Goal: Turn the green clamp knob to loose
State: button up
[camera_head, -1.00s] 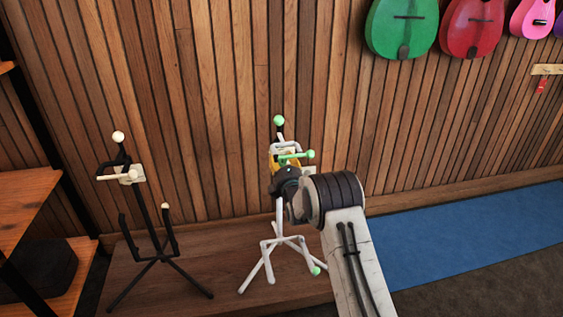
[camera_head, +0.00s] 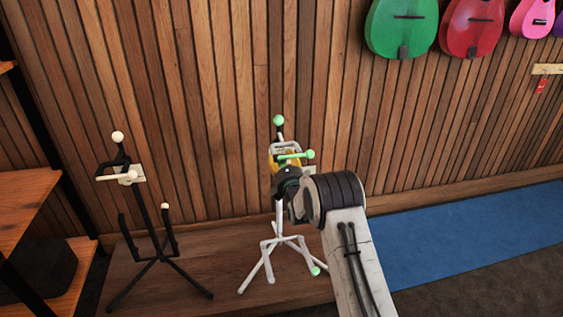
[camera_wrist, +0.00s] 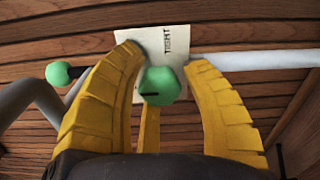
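The green clamp knob (camera_head: 310,154) is on a white stand (camera_head: 272,243) by the wooden wall, its bar lying nearly level. In the wrist view a green knob end (camera_wrist: 160,86) sits between the yellow fingers of my gripper (camera_wrist: 165,58). Narrow gaps show beside it, so the fingers look open around it and not shut on it. A pale label (camera_wrist: 162,38) behind it reads "TIGHT". In the head view my gripper (camera_head: 285,165) is at the stand's upper part, and my wrist hides some of it.
A green ball (camera_head: 278,120) tops the stand; another (camera_head: 316,271) is at its lower right. A black stand (camera_head: 160,230) with cream balls is to the left, near wooden shelves (camera_head: 25,205). Ukuleles (camera_head: 402,27) hang high at right. A blue mat (camera_head: 470,235) lies clear at right.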

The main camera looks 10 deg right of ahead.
jog(key=o, duration=0.4)
jog(key=shift+c, duration=0.2)
jog(key=shift+a, duration=0.1)
jog(key=s, duration=1.2)
dwell(0.4)
